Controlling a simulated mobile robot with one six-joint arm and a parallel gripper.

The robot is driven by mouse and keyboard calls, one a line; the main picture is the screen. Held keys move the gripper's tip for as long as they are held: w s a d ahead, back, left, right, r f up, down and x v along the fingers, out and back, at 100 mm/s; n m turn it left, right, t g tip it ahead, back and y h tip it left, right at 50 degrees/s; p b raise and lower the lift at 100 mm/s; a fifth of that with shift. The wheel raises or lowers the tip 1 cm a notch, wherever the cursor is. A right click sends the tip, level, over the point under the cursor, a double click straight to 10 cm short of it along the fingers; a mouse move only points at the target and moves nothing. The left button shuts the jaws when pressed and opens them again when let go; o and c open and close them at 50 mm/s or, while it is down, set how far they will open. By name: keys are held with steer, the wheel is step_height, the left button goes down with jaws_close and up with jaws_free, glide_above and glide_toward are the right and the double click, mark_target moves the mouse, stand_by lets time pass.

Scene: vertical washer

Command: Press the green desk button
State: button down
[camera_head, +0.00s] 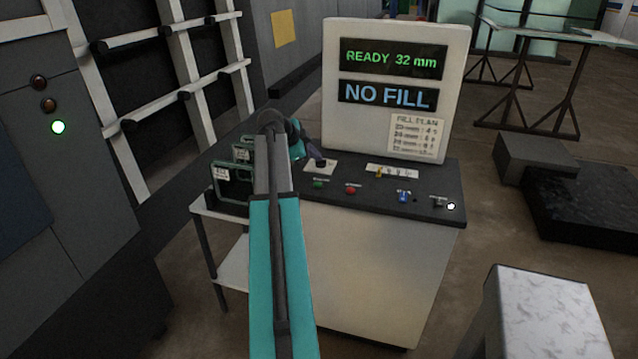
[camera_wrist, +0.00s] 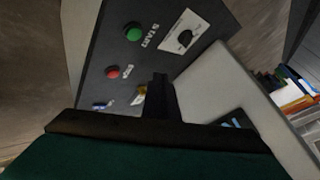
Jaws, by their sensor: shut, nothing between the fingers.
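The green button (camera_head: 319,183) sits on the dark top of the control desk (camera_head: 440,183), left of the red button (camera_head: 351,189). In the wrist view the green button (camera_wrist: 134,32) is at the upper left, beside the word START, with the red button (camera_wrist: 112,72) below it. My gripper (camera_head: 316,157) is above the back left of the desk, near the dial plate and behind the green button in the head view. In the wrist view its fingers (camera_wrist: 160,82) are together and empty, apart from the green button. Their exact height above the desk is unclear.
A dial (camera_wrist: 184,38) on a white plate is close to the green button. A blue control (camera_head: 403,196) and a lit white lamp (camera_head: 451,206) are farther right. The screen (camera_head: 395,85) reads READY 32 mm and NO FILL. Green-framed items (camera_head: 232,180) stand left of the desk.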

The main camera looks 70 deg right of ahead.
steer(key=b, duration=0.1)
glide_above(315, 185)
step_height(315, 185, down, 4)
steer(key=shift+d+f, duration=0.1)
steer(key=shift+f, duration=0.05)
steer(key=shift+f+b, duration=1.15)
steer(key=shift+f, duration=0.45)
stand_by(0.5)
steer(key=shift+f+b, duration=1)
steer(key=shift+b, duration=0.1)
stand_by(1.5)
steer(key=shift+r, duration=0.95)
steer(key=shift+r, duration=0.2)
steer(key=shift+r+p, duration=0.75)
steer(key=shift+r, duration=1.6)
